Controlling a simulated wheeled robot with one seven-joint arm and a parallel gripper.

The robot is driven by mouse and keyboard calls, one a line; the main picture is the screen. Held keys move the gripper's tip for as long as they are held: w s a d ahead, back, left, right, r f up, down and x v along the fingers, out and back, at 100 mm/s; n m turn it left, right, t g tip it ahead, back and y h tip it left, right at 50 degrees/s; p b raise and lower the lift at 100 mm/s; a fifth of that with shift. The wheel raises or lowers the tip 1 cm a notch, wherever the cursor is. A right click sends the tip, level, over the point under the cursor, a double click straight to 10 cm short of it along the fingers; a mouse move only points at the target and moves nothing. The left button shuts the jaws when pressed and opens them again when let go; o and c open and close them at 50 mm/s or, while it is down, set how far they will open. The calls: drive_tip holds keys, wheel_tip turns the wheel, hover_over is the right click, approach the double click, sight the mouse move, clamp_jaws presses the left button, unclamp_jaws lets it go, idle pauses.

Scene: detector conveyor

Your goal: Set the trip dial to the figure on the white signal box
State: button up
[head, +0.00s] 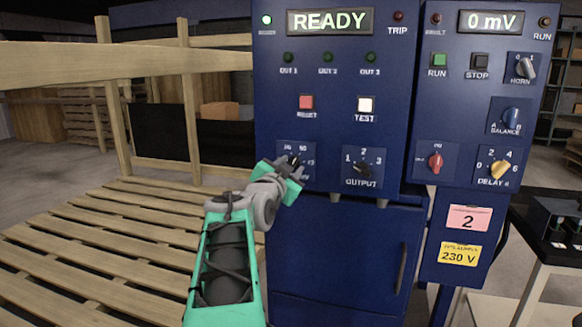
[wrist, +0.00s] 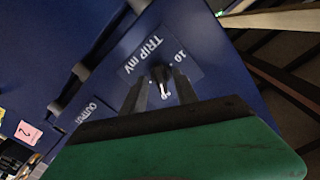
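The trip dial (wrist: 160,76) is a small dark knob on a blue panel lettered "TRIP mV" in the wrist view. In the head view its plate (head: 284,149) is partly covered by my gripper (head: 293,170), and the pointer's setting cannot be read. In the wrist view the two fingers of my gripper (wrist: 160,92) stand apart, one on each side of the knob, with gaps showing. I cannot tell whether either touches it. I cannot make out a white signal box in either view.
The OUTPUT dial (head: 364,163) sits close right of the trip dial. RESET (head: 306,102) and TEST (head: 366,104) buttons are above. The display (head: 330,21) reads READY. A pink tag (head: 467,218) shows 2. Wooden pallet slats (head: 110,240) lie left; a dark cart (head: 555,225) stands right.

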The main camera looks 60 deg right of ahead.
drive_tip(key=s+a, duration=0.1)
drive_tip(key=a, duration=0.6)
